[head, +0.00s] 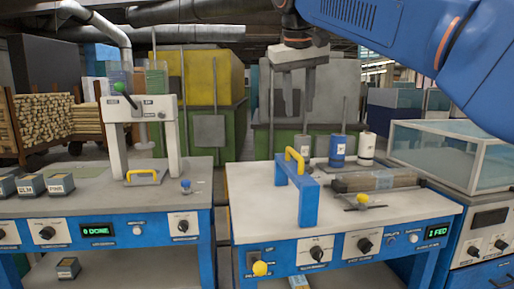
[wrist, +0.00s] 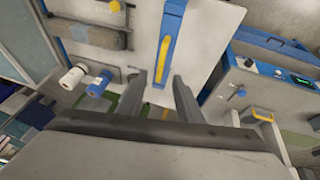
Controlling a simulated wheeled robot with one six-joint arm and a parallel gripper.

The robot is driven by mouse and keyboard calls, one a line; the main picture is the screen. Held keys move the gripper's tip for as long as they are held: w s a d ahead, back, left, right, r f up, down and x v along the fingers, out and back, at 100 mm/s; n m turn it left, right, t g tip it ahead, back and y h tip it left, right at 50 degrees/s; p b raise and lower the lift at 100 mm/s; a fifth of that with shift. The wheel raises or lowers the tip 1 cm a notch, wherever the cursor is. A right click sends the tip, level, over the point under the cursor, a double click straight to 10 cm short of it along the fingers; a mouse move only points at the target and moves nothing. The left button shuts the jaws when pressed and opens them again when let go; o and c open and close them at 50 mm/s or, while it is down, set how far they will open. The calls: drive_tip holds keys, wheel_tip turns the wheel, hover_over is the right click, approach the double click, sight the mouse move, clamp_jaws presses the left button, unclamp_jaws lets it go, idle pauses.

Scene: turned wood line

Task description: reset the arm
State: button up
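My arm (head: 385,35) is blue and reaches in from the upper right in the head view. My gripper (head: 300,108) hangs above the back of the right workbench, fingers pointing down. In the wrist view my gripper (wrist: 168,95) shows its two dark fingers apart with nothing between them. Beyond the fingers is the blue frame with a yellow handle (wrist: 161,62), which the gripper does not touch. The same blue frame (head: 308,203) stands on the right workbench in the head view.
The right workbench (head: 262,215) carries several small cylinders, including a blue one (head: 338,149), and a dark roller (head: 375,182). A glass-topped case (head: 450,150) stands at right. The left workbench (head: 95,205) holds a white press (head: 113,140) and small labelled blocks (head: 31,184). A gap separates the benches.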

drive_tip(key=s+d+f, duration=0.4)
drive_tip(key=s+f, duration=0.5)
drive_tip(key=f, duration=0.5)
drive_tip(key=s+d+f+m+y, duration=0.1)
drive_tip(key=s+d+f, duration=0.4)
drive_tip(key=s+f, duration=0.4)
drive_tip(key=s+d+f, duration=0.5)
drive_tip(key=s+f, duration=0.4)
drive_tip(key=f, duration=1.1)
drive_tip(key=shift+s+m+y, duration=0.3)
drive_tip(key=shift+m, duration=0.1)
